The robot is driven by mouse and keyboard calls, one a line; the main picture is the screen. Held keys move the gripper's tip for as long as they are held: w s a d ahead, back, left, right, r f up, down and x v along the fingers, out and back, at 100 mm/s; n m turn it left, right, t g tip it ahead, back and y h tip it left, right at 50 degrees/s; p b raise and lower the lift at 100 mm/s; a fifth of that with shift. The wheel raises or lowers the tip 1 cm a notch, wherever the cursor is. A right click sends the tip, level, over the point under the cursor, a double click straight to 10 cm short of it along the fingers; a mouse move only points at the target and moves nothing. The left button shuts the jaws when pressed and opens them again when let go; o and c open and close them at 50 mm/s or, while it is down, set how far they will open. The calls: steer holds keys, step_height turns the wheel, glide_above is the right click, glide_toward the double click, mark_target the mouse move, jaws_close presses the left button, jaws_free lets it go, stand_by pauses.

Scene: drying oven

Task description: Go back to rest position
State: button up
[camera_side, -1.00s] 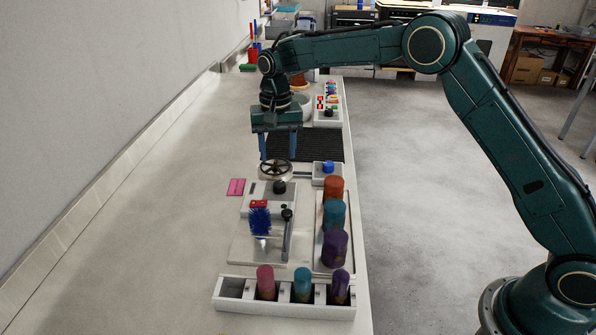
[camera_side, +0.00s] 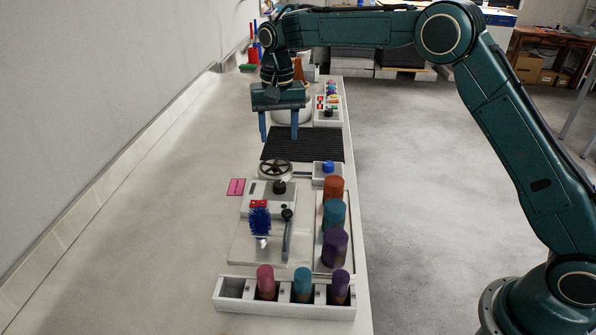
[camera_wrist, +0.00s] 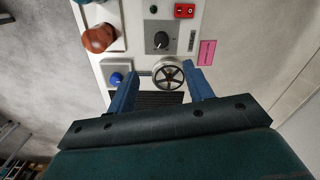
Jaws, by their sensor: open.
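My gripper (camera_side: 279,133) is open and empty. It hangs fingers down above the bench, over the black ribbed mat (camera_side: 322,144) and behind the grey handwheel (camera_side: 275,169) as the side camera sees it. In the wrist view the two blue fingers of my gripper (camera_wrist: 160,84) are spread apart, with the handwheel (camera_wrist: 168,74) showing beyond and between them. Nothing is held between the fingers.
A blue button (camera_side: 328,167) sits beside the handwheel. A panel with a black knob (camera_side: 279,187), a blue brush (camera_side: 260,222) and several coloured cylinders stand nearer. A white rack (camera_side: 284,310) is at the front. The bench's left side (camera_side: 150,210) is clear.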

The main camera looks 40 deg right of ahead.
steer(key=s+d+r+n+t, duration=0.1)
steer(key=s+d+r+n, duration=0.15)
steer(key=s+r, duration=0.6)
steer(key=s+d+r+n+t, duration=0.1)
steer(key=s+d+r+t, duration=0.3)
steer(key=s, duration=0.7)
steer(key=s+d+f+n, duration=0.1)
steer(key=s+f, duration=0.1)
steer(key=s, duration=0.8)
steer(key=s+f+n, duration=0.1)
steer(key=s+f, duration=0.1)
steer(key=s, duration=0.8)
steer(key=shift+d+f, duration=0.15)
steer(key=shift+d, duration=0.25)
